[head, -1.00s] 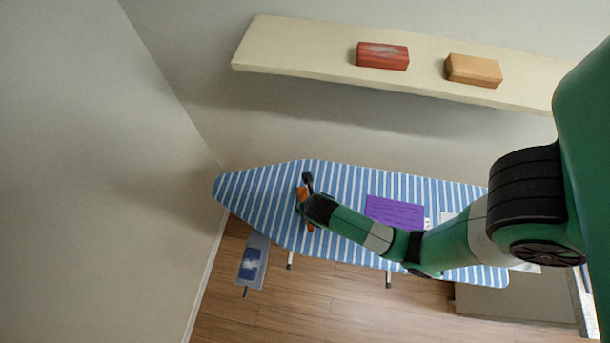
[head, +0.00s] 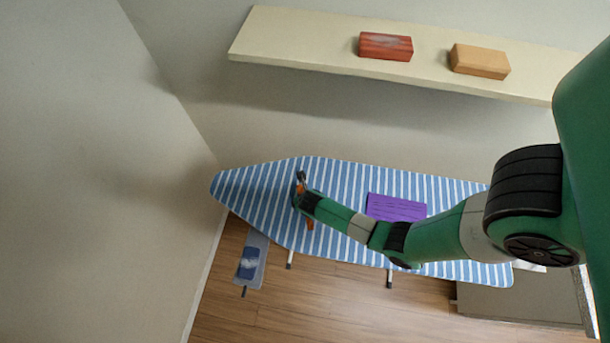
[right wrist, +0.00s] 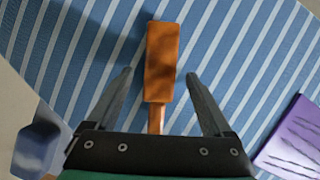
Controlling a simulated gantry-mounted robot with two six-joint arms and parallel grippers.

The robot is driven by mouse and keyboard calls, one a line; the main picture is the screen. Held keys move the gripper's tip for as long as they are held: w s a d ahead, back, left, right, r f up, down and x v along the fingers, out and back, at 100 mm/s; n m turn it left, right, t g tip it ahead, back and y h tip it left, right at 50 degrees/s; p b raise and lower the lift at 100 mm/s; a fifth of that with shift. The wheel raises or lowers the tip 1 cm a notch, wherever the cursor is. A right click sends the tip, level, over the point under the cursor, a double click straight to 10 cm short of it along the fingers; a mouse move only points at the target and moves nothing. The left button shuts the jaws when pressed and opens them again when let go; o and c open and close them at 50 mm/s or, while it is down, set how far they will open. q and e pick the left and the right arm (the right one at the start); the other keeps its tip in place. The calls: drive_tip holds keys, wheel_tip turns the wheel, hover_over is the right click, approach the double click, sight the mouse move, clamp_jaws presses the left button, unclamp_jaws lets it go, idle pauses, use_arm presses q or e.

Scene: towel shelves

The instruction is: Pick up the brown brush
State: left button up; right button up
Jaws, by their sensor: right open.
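The brown brush (right wrist: 162,60), orange-brown with a broad block and a thin handle, lies on the blue-and-white striped ironing board (right wrist: 235,50). In the head view parts of the brush (head: 310,224) show beside my right arm, which hides the rest. My right gripper (right wrist: 159,75) is open, with one finger on each side of the brush and a gap on both sides. In the head view my right gripper (head: 298,190) is over the left part of the board. My left gripper is not in view.
A purple folded towel (head: 396,207) lies on the board, right of the brush. A blue-grey tray-like piece (head: 250,262) juts out below the board's left end. A wall shelf (head: 300,40) above holds a red block (head: 385,46) and a tan block (head: 480,61).

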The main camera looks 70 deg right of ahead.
clamp_jaws()
idle(0.4)
